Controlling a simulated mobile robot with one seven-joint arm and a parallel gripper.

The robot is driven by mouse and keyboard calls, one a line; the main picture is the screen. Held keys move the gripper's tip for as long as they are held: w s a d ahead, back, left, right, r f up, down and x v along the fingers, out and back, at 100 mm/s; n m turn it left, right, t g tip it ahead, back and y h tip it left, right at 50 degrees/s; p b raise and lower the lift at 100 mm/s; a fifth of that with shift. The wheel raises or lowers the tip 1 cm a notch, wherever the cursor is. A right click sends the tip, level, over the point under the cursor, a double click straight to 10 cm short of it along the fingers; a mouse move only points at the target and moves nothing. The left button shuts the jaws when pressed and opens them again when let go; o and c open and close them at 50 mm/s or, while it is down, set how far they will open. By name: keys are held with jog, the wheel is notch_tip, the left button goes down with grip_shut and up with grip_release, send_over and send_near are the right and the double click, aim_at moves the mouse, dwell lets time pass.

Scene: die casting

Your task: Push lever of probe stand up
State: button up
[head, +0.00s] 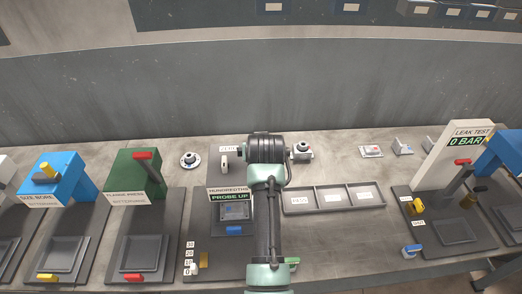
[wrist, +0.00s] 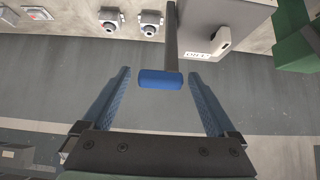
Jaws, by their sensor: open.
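The probe stand's display panel (head: 230,196) reads "PROBE UP" in the head view, left of my arm. In the wrist view, a lever with a dark grey bar (wrist: 171,40) and a blue cylindrical handle (wrist: 160,79) runs beside a grey block (wrist: 217,22) with a label. My gripper (wrist: 160,84) is open. Its two blue fingers stand to either side of the handle, with a gap on both sides. How deep the handle sits between the fingertips is unclear. In the head view my arm hides the gripper and the lever.
A grey tray (head: 333,212) with labelled compartments lies right of my arm. Small round metal parts (wrist: 149,24) show near the lever.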

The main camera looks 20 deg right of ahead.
jog(key=b+v, duration=0.1)
jog(key=v, duration=0.8)
jog(key=shift+b, duration=0.35)
jog(key=s+a+r+n+t+b, duration=0.1)
jog(key=a+r+t, duration=0.25)
jog(key=r, duration=0.55)
jog(key=a+r+t, duration=0.3)
jog(key=r+t, duration=0.1)
jog(key=r, duration=0.5)
jog(key=s+a+r+n+t+b, duration=0.1)
jog(key=a+r+t, duration=0.2)
jog(key=r, duration=0.6)
jog(key=s+a+r+t, duration=0.2)
jog(key=s+r, duration=0.3)
jog(key=s+a+r+t+y, duration=0.1)
jog(key=s+a+r+t, duration=0.1)
jog(key=s+r, duration=0.3)
jog(key=s+a+r+n+t+y, duration=0.1)
jog(key=s+a+r+t, duration=0.1)
jog(key=s+r+t, duration=0.2)
jog(key=shift+s+a+r, duration=0.4)
jog(key=shift+s+r, duration=0.2)
jog(key=shift+r, duration=0.35)
jog(key=shift+t, duration=0.25)
